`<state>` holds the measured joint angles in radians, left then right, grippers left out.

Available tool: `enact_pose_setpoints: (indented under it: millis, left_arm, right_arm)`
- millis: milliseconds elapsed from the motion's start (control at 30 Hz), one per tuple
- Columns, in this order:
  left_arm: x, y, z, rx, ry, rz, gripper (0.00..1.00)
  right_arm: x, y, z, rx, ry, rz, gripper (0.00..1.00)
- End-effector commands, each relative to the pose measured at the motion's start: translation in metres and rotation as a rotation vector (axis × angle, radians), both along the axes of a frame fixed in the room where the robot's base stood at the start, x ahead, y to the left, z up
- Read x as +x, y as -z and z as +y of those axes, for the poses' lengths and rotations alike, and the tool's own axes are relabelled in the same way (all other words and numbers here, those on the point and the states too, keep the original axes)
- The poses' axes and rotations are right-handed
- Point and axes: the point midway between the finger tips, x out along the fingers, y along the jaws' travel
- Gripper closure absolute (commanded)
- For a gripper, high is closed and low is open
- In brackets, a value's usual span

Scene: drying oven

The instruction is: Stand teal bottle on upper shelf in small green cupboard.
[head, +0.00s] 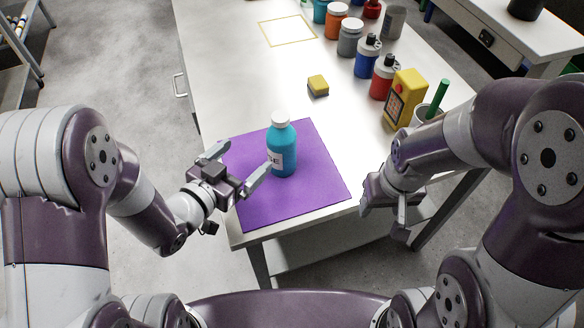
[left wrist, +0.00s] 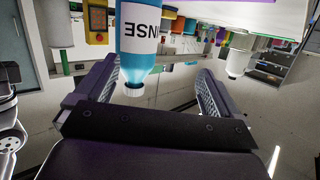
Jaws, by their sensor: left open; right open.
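The teal bottle (head: 282,155), with a white cap and a white label, stands upright on the purple mat (head: 310,185). In the left wrist view the teal bottle (left wrist: 140,45) shows upside down, cap lowest in the picture, between the lines of the two fingers. My left gripper (head: 243,160) is open, just left of the bottle, its fingers pointing toward it. One fingertip appears close to the bottle's side; I cannot tell whether it touches. My right gripper (head: 384,218) is open and empty beyond the table's right edge. I cannot make out the small green cupboard in either view.
A yellow sponge (head: 318,86) lies behind the mat. A yellow device (head: 404,98) and a cup with a green stick (head: 437,97) stand at the right edge. Several jars and bottles, including a blue one (head: 367,56), line the back right. The table's left middle (head: 235,90) is clear.

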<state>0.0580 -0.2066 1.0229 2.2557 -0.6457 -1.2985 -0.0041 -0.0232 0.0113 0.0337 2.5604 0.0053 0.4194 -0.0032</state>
Motion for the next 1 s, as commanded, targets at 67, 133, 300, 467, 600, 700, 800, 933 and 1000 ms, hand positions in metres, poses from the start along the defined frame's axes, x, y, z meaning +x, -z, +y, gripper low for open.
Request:
enact_pose_setpoints:
  millis: [67,133,300,467,600,700,800,933,1000]
  left_arm:
    - [-0.013,0.011,-0.011,-0.087,0.053,-0.081,0.03]
    - [-0.018,0.006,-0.018,-0.139,0.085,-0.129,0.03]
    - [0.005,-0.001,-0.044,-0.166,0.104,-0.151,0.03]
    - [0.029,-0.001,-0.062,-0.165,0.099,-0.150,0.03]
    - [0.042,-0.001,-0.072,-0.167,0.096,-0.149,0.03]
    - [0.056,0.000,-0.085,-0.166,0.096,-0.148,0.03]
    - [0.069,0.000,-0.094,-0.165,0.095,-0.148,0.03]
    - [0.075,0.000,-0.098,-0.165,0.094,-0.148,0.03]
    - [0.075,0.000,-0.098,-0.165,0.093,-0.148,0.03]
  right_arm:
    - [0.000,0.022,0.000,0.000,0.000,-0.001,0.40]
    - [0.000,0.024,0.000,0.000,0.000,-0.001,0.40]
    - [0.000,0.021,0.000,0.000,0.000,-0.002,0.40]
    - [0.000,0.022,0.000,0.000,0.000,-0.002,0.40]
    - [0.000,0.022,0.000,0.000,0.000,-0.002,0.40]
    - [0.000,0.023,0.000,0.000,0.000,-0.002,0.40]
    - [0.000,0.023,0.000,0.000,0.000,-0.001,0.40]
    - [0.000,0.023,0.000,0.000,0.000,-0.001,0.40]
    - [0.000,0.023,0.000,0.000,0.000,-0.001,0.40]
